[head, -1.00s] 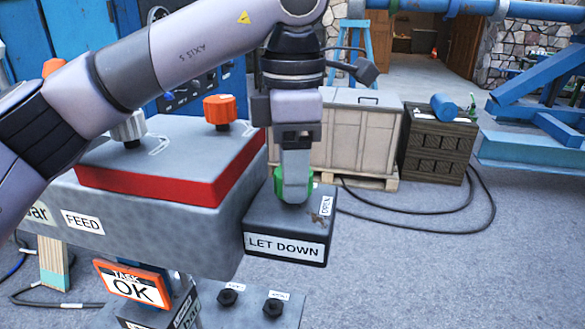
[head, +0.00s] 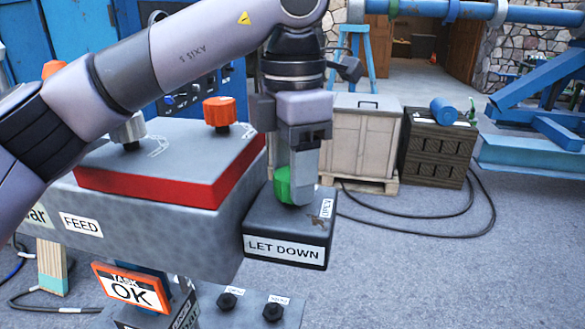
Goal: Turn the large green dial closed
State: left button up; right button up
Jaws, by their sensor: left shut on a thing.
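The large green dial (head: 282,186) sits on top of the dark box labelled LET DOWN (head: 284,248). My left gripper (head: 296,190) comes down from above and is shut on the dial. Its fingers hide the dial's right part, so only the left part shows. An OPEN label (head: 327,208) lies on the box top to the right of the dial. I cannot read the dial's exact position. My right gripper is out of the picture.
An orange knob (head: 219,112) and a grey knob (head: 128,130) stand on the red-edged panel (head: 150,184) to the left. A TASK OK sign (head: 132,289) hangs below. Crates (head: 362,139) stand behind on open floor.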

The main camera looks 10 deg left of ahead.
pick_arm(q)
jog(key=shift+r, duration=0.1)
jog(key=o, duration=1)
jog(key=shift+o, duration=0.2)
notch_tip(320, 180, up, 7)
jog(key=shift+r+p, duration=0.1)
jog(key=shift+p, duration=0.3)
